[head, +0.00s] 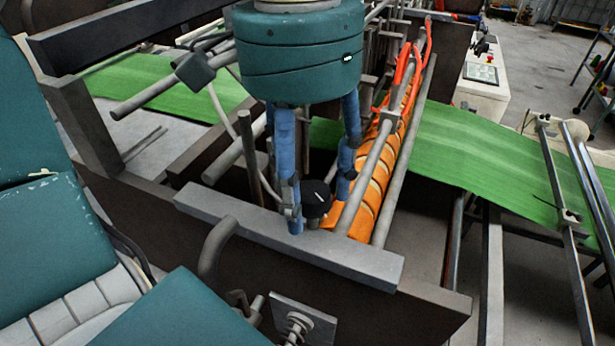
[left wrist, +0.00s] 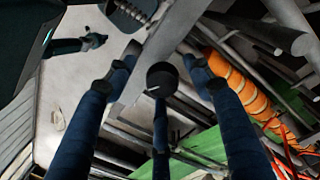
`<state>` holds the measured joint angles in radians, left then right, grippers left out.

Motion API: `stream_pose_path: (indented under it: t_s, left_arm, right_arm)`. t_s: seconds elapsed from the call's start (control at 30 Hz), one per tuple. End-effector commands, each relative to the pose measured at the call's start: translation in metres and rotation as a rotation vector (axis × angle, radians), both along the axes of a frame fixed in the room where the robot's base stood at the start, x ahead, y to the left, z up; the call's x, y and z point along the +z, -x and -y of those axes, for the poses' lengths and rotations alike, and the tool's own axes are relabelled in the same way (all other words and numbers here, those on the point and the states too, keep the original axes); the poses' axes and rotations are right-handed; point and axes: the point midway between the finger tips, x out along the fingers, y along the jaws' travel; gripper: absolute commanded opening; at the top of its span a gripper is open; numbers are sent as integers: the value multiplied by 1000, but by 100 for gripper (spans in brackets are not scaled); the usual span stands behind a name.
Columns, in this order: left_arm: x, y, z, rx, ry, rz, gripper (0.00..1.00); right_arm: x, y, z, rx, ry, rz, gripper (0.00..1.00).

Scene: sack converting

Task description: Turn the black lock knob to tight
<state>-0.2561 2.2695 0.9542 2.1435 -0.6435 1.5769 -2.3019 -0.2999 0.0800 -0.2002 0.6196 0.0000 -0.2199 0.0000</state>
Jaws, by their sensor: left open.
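The black lock knob (head: 317,199) with a white pointer line sits on top of the machine's grey frame bar (head: 280,240). My left gripper (head: 318,200) comes down over it with blue fingers, one on either side of the knob. The left gripper is open and holds nothing. My right gripper is not in view.
An orange-wrapped roller (head: 365,190) and grey rods (head: 365,175) stand close to the right of the knob. A bent grey handle (head: 215,245) rises at the left. Green sheet material (head: 480,150) runs across the machine. A control panel (head: 481,72) stands at the back.

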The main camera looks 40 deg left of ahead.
Motion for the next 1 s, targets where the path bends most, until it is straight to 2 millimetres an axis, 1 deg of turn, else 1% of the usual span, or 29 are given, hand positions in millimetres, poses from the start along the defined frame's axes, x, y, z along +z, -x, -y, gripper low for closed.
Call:
stream_pose_path:
  t_s: [0.07,0.17,0.27,0.5,0.6,0.7,0.8,1.0]
  left_arm:
    - [3,-1,0,1,1,3,52]
    - [13,-2,0,2,1,7,52]
    - [31,-1,-1,2,2,8,52]
    - [82,-1,-5,2,2,6,52]
    - [99,0,-6,2,1,4,52]
    - [111,0,-7,1,0,1,52]
    - [117,0,-8,1,0,1,52]
    - [120,1,-8,0,-1,0,52]
  right_arm:
    - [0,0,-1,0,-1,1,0]
    - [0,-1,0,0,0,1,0]
    - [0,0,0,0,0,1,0]
    - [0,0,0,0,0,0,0]
    - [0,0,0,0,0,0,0]
    - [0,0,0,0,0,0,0]
    - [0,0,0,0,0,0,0]
    - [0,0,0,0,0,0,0]
